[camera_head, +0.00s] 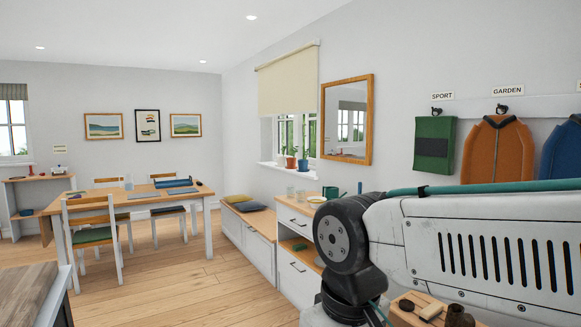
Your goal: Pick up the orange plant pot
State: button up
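A small orange plant pot (291,163) with a green plant in it stands upright on the window sill (266,163) under the half-lowered cream blind. A blue-green pot (303,164) with a taller plant stands just to its right, close beside it. The orange pot is far off and small in the picture. My arm fills the lower right, but my gripper is not in view, so I cannot see whether it is open or shut.
Below the window runs a low bench (246,222) with cushions. A white cabinet (297,282) with a green watering can (331,192) on top stands right of it. A dining table (145,201) with chairs stands left. Wooden floor (175,275) is clear between.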

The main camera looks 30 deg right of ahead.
aim_at(292, 161)
jog(key=z, duration=0.05)
jog(key=k, duration=0.3)
jog(key=z, duration=0.4)
jog(key=i, duration=1.9)
jog(key=u, duration=0.65)
jog(key=i, duration=5.85)
jog(key=z, duration=1)
jog(key=i, duration=1.1)
jog(key=z, duration=1.8)
jog(key=i, duration=1)
jog(key=z, duration=0.45)
